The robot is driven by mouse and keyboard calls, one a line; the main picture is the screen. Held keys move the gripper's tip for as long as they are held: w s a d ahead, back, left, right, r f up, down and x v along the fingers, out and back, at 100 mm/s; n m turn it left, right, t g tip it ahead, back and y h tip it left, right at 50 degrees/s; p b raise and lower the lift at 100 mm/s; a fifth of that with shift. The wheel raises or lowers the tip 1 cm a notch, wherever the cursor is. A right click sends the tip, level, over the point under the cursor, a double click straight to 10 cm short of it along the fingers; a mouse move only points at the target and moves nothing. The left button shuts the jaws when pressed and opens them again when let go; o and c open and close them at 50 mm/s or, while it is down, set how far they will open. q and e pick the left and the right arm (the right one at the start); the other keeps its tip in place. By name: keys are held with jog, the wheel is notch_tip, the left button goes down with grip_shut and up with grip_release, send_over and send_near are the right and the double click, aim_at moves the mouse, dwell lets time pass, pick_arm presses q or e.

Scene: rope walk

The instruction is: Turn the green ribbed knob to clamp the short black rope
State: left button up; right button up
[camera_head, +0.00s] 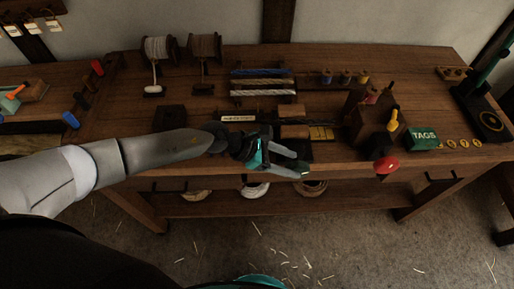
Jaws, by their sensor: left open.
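My left gripper (301,161) reaches in from the left, low over the front edge of the workbench. Its two grey fingers are apart and point right, with nothing visible held between them. A small green part (304,175) shows right at the lower fingertip; it may be the green ribbed knob, mostly hidden, and I cannot tell whether the finger touches it. A dark block (298,149) sits behind the fingers. I cannot clearly pick out the short black rope; the gripper and dark wood obscure that area. My right gripper is out of view.
The workbench (120,118) holds rope spools (157,48), blue and white rope lengths (262,92), and a green TAGS box (423,139). A wooden block with a yellow handle (393,121) and red knob (386,166) stands right of the gripper. Rope coils lie on the shelf below.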

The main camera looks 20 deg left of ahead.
pick_arm(q)
jog(key=v, duration=1.1)
jog(key=shift+b, duration=0.35)
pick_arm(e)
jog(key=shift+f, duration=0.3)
pick_arm(q)
jog(key=shift+f, duration=0.15)
